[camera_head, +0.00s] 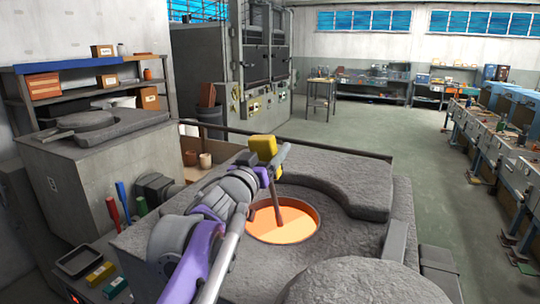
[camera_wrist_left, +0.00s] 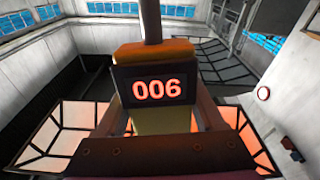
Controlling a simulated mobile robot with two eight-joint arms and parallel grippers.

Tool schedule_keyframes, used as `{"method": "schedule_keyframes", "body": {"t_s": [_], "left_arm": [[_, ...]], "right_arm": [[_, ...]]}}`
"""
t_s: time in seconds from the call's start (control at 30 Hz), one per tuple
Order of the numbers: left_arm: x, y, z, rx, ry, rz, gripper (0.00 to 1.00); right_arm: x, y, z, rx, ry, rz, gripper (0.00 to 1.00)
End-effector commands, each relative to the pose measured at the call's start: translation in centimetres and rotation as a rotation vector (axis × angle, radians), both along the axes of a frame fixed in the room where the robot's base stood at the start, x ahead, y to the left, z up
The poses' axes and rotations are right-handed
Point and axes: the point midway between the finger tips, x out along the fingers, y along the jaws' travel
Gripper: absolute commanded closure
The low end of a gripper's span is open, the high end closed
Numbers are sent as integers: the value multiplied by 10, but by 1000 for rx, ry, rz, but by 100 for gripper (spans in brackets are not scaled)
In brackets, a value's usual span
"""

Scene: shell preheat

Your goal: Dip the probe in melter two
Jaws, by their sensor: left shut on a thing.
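A probe with a yellow body (camera_head: 263,146) and a dark rod (camera_head: 277,205) is in my left gripper (camera_head: 270,167). The rod points down, slightly tilted, over the round opening of a grey melter (camera_head: 205,262). Glowing orange melt (camera_head: 284,224) fills the opening. The rod's lower end shows against the melt; I cannot tell whether it is under the surface. In the left wrist view the probe's display (camera_wrist_left: 156,90) reads 006, with the rod (camera_wrist_left: 151,20) beyond it, and the left gripper (camera_wrist_left: 160,122) is shut on the body. My right gripper is not in view.
A second grey block with a round lid (camera_head: 92,121) stands at the left. A thick grey slab (camera_head: 330,180) lies behind the opening, and a round grey lid (camera_head: 362,284) is in front. A dark tray (camera_head: 77,262) and coloured blocks sit at the lower left. The floor (camera_head: 420,160) at right is clear.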

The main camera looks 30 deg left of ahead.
Motion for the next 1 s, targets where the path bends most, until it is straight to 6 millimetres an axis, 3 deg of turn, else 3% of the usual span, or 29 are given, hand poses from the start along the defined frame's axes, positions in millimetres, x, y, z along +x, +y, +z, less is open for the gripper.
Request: {"method": "schedule_keyframes", "body": {"t_s": [0.7, 1.0], "left_arm": [[0, 0, 75, 1, -1, 0, 86], [0, 0, 84, 0, 0, 1, 86]], "right_arm": [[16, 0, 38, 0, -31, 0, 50], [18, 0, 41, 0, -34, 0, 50]]}}
